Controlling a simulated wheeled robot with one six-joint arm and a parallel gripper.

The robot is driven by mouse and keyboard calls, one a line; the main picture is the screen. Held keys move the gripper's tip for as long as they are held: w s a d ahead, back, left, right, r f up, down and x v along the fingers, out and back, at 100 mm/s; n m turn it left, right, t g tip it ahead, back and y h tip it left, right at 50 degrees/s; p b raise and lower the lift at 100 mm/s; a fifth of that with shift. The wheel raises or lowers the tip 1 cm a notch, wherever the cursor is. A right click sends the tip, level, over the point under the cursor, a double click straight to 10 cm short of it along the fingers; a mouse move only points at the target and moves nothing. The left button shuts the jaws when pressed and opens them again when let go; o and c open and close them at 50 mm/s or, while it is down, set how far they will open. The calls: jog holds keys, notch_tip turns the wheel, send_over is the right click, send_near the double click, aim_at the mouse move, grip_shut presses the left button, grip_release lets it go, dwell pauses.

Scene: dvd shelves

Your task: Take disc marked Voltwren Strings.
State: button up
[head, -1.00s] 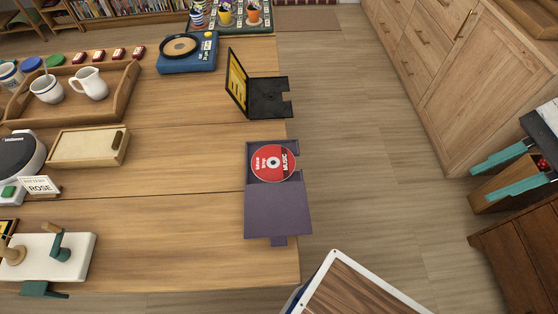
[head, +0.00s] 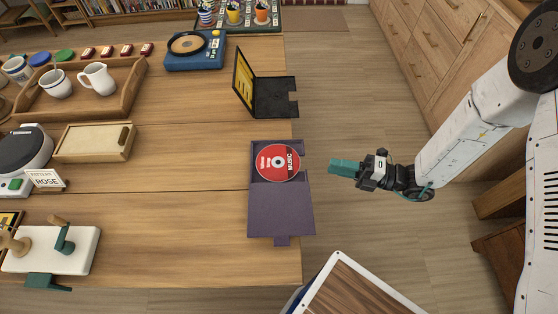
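A red disc (head: 278,163) with white lettering lies in the far half of an open purple case (head: 280,210) at the table's right edge. The large word on it looks like "MUSIC"; the smaller text is too small to read surely. My gripper (head: 335,166) is in the head view, right of the disc and apart from it, past the table edge. Its teal fingers point left toward the disc. From this side I cannot see whether there is a gap between the fingers.
An open black case (head: 273,97) with a yellow upright lid stands beyond the purple one. A blue record player (head: 195,50) and a wooden tray (head: 75,108) with cups are farther left. A white-rimmed wooden surface (head: 350,290) is at the near edge. Floor is clear beside the table.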

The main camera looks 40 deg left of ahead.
jog(key=s+a+f+m, duration=0.1)
jog(key=s+a, duration=0.2)
jog(key=a, duration=0.4)
jog(key=shift+a+t, duration=0.3)
jog(key=shift+a, duration=0.1)
grip_shut()
